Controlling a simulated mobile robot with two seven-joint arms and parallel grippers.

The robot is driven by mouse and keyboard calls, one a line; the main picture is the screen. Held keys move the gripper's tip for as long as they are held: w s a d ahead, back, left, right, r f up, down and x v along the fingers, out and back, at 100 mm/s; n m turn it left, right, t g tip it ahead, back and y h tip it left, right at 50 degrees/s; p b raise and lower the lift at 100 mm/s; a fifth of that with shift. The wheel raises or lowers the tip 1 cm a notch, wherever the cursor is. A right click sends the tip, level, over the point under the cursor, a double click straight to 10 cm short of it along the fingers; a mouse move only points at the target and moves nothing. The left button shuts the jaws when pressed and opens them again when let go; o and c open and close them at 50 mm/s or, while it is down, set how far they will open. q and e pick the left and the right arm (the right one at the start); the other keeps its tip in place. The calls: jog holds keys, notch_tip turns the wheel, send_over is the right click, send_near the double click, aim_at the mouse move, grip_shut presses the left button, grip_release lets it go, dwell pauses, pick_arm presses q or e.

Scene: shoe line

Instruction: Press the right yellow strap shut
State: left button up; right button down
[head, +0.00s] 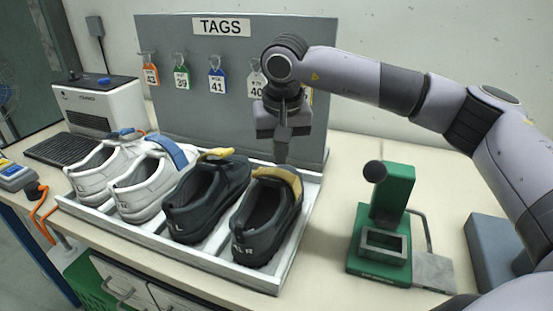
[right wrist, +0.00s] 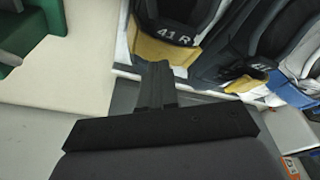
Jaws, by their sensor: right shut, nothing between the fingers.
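The right black shoe (head: 265,222) stands at the right end of the tray, toe toward the back. Its yellow strap (head: 278,177) lies across the top of the shoe and bends down on the right side; whether it is fully flat I cannot tell. My right gripper (head: 283,158) points down, shut and empty, just behind and above this strap. In the right wrist view the shut fingers (right wrist: 155,80) are close to the yellow strap (right wrist: 150,48), and contact is unclear. The left black shoe (head: 205,200) has a yellow strap (head: 216,153) that sticks up. My left gripper is not in view.
White shoes with blue straps (head: 150,185) fill the left of the tray (head: 270,282). A grey tag board (head: 190,110) stands behind. A green press (head: 385,235) stands to the right, with clear table between it and the tray. A white printer (head: 100,103) is at back left.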

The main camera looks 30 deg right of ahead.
notch_tip(320, 180, up, 8)
jog(key=p, duration=0.5)
jog(key=shift+p, duration=0.3)
jog(key=shift+f, duration=0.1)
